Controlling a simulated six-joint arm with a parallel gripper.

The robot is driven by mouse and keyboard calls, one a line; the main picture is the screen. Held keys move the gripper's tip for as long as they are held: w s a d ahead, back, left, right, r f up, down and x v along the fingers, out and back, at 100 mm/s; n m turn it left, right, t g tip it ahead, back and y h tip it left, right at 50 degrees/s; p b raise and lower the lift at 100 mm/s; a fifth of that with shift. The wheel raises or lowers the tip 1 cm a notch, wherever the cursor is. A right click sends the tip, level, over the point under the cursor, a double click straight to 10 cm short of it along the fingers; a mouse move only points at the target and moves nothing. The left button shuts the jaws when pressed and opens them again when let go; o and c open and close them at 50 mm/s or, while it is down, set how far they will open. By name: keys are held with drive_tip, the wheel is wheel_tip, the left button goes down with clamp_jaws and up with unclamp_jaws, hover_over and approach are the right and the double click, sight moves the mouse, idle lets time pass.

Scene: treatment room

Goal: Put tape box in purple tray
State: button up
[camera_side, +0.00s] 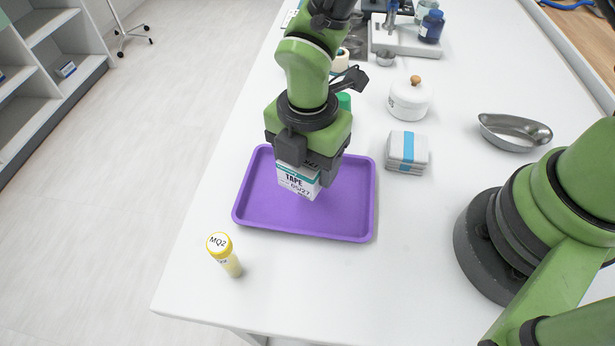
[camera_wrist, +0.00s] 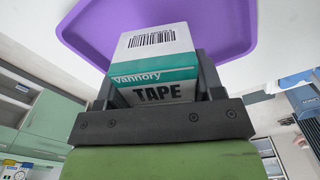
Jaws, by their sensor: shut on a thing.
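The tape box (camera_side: 298,181) is white with a teal band and the word TAPE. My gripper (camera_side: 308,172) is shut on it and points down over the purple tray (camera_side: 262,212). In the side view the box appears within the tray's outline; whether its bottom touches the tray floor I cannot tell. In the wrist view the tape box (camera_wrist: 155,60) sits between the two dark fingers of my gripper (camera_wrist: 157,88), with its barcode end towards the purple tray (camera_wrist: 88,25). The tray is otherwise empty where it shows.
A gauze stack (camera_side: 407,152), a white lidded jar (camera_side: 409,100) and a metal kidney dish (camera_side: 514,131) are to the right. Several items, including a blue bottle (camera_side: 431,27), stand at the back. The table's front middle is clear.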

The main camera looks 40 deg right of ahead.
drive_tip(key=shift+f, duration=2.25)
drive_tip(key=o, duration=1.1)
drive_tip(key=shift+f, duration=0.15)
drive_tip(key=shift+c, duration=0.2)
